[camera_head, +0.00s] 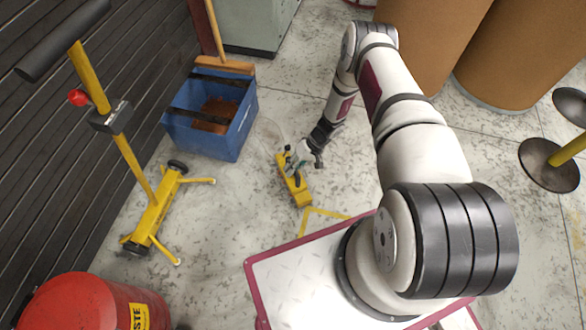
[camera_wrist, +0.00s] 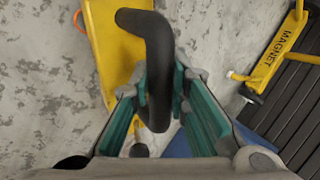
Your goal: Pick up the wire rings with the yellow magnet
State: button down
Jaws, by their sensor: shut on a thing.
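The yellow magnet (camera_head: 296,188) is a small block with a black handle. It is at or just above the floor left of my base; I cannot tell whether it touches. My gripper (camera_head: 304,162) is over it. In the wrist view, the teal-padded fingers of my gripper (camera_wrist: 162,88) are shut on the black handle (camera_wrist: 150,40), with the yellow body (camera_wrist: 112,45) beyond. An orange loop (camera_wrist: 77,18) shows at its edge. I cannot make out any wire rings clearly in either view.
A blue bin (camera_head: 236,138) with brown contents stands behind the magnet. A yellow wheeled stand (camera_head: 152,215), marked MAGNET in the wrist view (camera_wrist: 283,45), stands left. A red drum (camera_head: 85,305) is front left, brown drums (camera_head: 510,60) back right. Floor between is mostly clear.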

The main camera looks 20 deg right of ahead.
jog(key=shift+r+p, duration=2.8)
jog(key=shift+r, duration=1.35)
jog(key=shift+r, duration=0.1)
